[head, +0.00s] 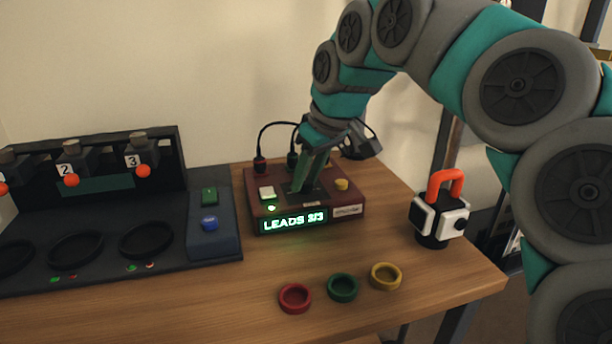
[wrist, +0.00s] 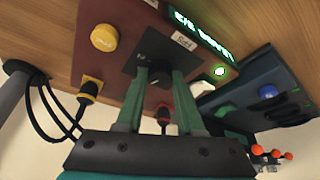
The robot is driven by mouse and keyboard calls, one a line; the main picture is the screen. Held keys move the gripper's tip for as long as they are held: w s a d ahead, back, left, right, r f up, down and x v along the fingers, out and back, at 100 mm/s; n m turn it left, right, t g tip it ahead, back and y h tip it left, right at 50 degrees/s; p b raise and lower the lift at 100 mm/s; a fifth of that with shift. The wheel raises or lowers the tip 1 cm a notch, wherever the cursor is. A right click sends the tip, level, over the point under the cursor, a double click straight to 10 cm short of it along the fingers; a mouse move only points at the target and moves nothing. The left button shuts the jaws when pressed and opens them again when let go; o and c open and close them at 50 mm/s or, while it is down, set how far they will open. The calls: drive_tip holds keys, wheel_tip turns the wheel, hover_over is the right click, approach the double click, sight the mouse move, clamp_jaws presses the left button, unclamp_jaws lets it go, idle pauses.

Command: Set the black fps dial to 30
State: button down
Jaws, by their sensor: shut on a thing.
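The dark red box (head: 258,184) sits on the wooden table, with a lit green display (head: 293,220) reading "LEADS 3/3". In the wrist view the black dial (wrist: 158,70) stands on a black plate on top of this box. My gripper (head: 303,188) reaches down from above onto that plate. In the wrist view its green fingers (wrist: 161,76) are closed on the dial, one on each side. The dial's pointer and number marks are hidden or too small to read. In the head view the fingers cover the dial.
The box also carries a yellow button (head: 341,184) and a white button (head: 267,192), with black cables plugged in behind. At left stands a dark station (head: 100,270) with numbered posts. Red (head: 295,298), green (head: 342,288) and yellow (head: 386,276) rings lie in front. A small camera-like block (head: 438,218) stands at right.

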sight(321, 196)
drive_tip(key=shift+w+n+g+y, duration=0.1)
drive_tip(key=shift+n+g+y, duration=0.3)
drive_tip(key=shift+n, duration=1.2)
drive_tip(key=c, duration=0.5)
unclamp_jaws()
drive_tip(key=shift+v, duration=3.9)
